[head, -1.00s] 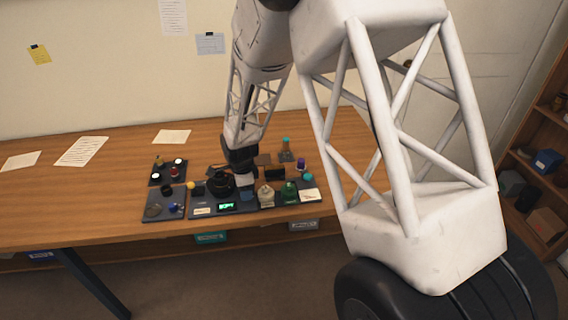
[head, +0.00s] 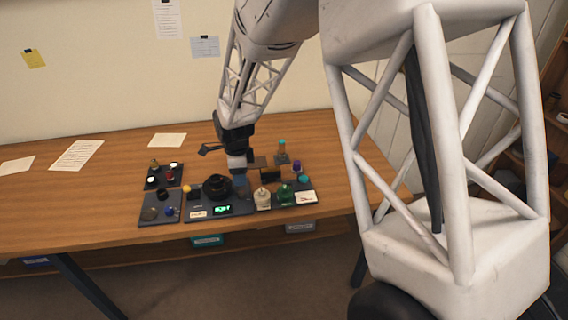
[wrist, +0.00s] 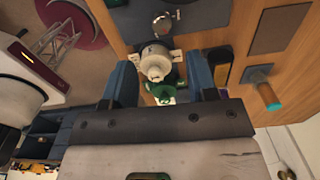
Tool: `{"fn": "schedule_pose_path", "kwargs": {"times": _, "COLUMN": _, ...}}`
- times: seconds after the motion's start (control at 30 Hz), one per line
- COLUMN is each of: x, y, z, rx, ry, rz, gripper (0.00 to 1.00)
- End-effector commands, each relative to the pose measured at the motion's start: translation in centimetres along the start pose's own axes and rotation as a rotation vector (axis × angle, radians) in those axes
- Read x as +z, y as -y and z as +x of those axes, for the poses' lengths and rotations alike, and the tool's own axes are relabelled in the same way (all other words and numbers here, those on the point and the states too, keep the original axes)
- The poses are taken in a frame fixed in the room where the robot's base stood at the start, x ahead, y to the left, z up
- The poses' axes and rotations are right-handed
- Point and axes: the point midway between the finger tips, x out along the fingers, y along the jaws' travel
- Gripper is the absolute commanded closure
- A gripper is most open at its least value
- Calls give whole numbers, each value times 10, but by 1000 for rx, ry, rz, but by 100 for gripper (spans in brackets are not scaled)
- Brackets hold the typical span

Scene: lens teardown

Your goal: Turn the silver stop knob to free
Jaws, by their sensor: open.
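My gripper (head: 238,162) is over the back of the dark work plate (head: 240,212) in the head view. In the wrist view my gripper (wrist: 160,64) has its two blue fingers spread, with nothing held between them. A cream round fitting with side tabs (wrist: 154,64) shows below, between the fingers, with a green fitting (wrist: 165,92) beside it. A small silvery round knob (wrist: 162,25) shows just beyond the fingertips; I cannot tell if it is the stop knob or where its mark points. The cream fitting (head: 262,200) and green fitting (head: 286,195) stand on the plate in the head view.
A black lens-like ring (head: 217,185) and a lit green display (head: 221,210) are left of the cream fitting. Small dark trays (head: 146,221) with loose parts lie further left. A teal-topped post (head: 282,152) stands behind. The table's left side is mostly clear.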

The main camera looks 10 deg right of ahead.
Motion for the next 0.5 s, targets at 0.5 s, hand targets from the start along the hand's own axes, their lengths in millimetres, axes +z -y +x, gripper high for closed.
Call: {"fn": "schedule_pose_path", "kwargs": {"times": 0.5, "x": -31, "y": -30, "z": -43, "rx": -23, "ry": 45, "rz": -155, "gripper": 47}}
